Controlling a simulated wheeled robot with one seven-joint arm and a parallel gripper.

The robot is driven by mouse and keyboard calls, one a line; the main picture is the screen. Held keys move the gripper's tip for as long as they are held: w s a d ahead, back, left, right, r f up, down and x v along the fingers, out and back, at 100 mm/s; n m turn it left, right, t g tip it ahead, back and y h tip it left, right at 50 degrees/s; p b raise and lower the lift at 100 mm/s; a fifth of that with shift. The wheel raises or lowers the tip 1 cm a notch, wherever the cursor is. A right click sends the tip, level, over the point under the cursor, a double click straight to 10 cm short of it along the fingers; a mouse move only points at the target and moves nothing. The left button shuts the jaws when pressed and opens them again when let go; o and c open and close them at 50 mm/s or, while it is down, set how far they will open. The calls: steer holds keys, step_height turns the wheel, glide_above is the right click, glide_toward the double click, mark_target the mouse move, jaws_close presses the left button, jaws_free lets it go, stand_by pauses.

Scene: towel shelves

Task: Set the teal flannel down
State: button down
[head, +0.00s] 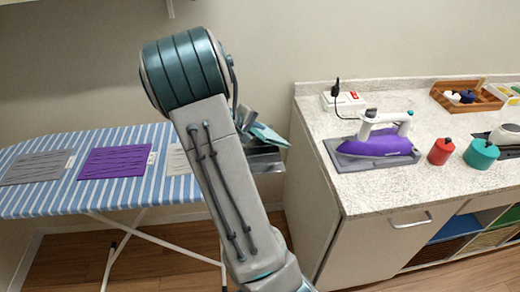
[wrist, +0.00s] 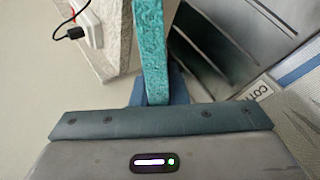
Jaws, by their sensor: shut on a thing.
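The teal flannel (wrist: 150,45) is a thin, upright textured strip in the wrist view, held edge-on in my gripper (wrist: 155,90). In the head view the flannel (head: 270,135) shows as a small teal piece beyond my arm, above a grey metal rest (head: 266,160) at the right end of the ironing board. My gripper (head: 248,122) is shut on it and partly hidden behind my arm. The flannel is above the striped ironing board's (head: 60,147) right end; I cannot tell whether it touches anything.
A grey cloth (head: 36,167), a purple cloth (head: 114,162) and a pale, partly hidden cloth (head: 178,160) lie on the board by small labels. The counter (head: 385,193) at right holds a purple iron (head: 378,143), red (head: 440,151) and teal (head: 481,154) items and a wooden tray (head: 447,101).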

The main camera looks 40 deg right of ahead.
steer(key=c, duration=1.6)
jaws_free()
steer(key=shift+p+v, duration=1.05)
steer(key=shift+v, duration=2.95)
steer(key=shift+r, duration=0.15)
steer(key=r+p, duration=0.1)
steer(key=r, duration=0.1)
steer(key=a+r+p, duration=0.1)
steer(key=r+p, duration=0.1)
steer(key=r, duration=0.1)
steer(key=a+r+p, duration=0.1)
steer(key=r, duration=0.1)
steer(key=shift+a+r, duration=0.15)
steer(key=shift+r, duration=0.25)
